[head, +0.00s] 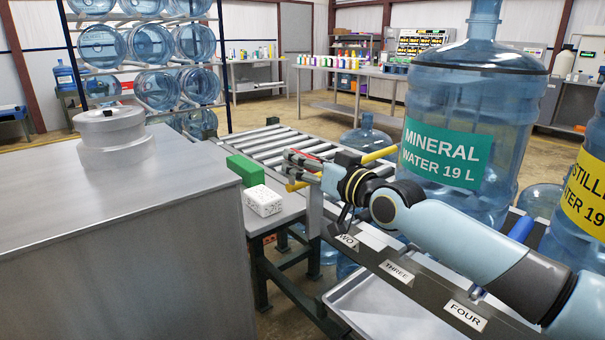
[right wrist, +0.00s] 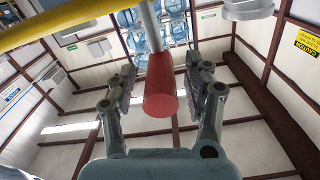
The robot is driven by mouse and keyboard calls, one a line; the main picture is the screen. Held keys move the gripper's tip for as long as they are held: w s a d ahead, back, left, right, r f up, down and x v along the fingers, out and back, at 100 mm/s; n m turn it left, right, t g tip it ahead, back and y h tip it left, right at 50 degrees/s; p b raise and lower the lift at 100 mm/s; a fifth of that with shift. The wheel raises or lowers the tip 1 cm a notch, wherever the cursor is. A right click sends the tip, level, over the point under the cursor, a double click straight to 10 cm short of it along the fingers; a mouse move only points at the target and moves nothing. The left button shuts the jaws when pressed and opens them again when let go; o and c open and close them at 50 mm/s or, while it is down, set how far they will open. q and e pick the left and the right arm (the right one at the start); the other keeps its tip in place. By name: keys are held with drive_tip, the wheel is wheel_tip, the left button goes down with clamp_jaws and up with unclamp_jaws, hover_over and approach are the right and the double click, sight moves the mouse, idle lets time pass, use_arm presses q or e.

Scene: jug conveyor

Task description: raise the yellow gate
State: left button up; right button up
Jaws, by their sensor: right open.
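The yellow gate is a yellow bar (head: 380,155) lying across the roller conveyor, partly hidden behind my right gripper. In the right wrist view the yellow bar (right wrist: 62,22) crosses the upper left. A red handle (right wrist: 163,88) on a grey rod stands between the fingers of my right gripper (head: 297,168), which is open around it. I see space on both sides of the handle. My left gripper is not in view.
The roller conveyor (head: 268,143) runs behind the gripper. A large blue "Mineral water" jug (head: 452,105) stands close behind my right arm. A green block (head: 246,168) and a white box (head: 264,201) sit on a side shelf. A grey cabinet (head: 120,230) fills the left.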

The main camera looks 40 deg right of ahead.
drive_tip(key=shift+w, duration=0.4)
clamp_jaws()
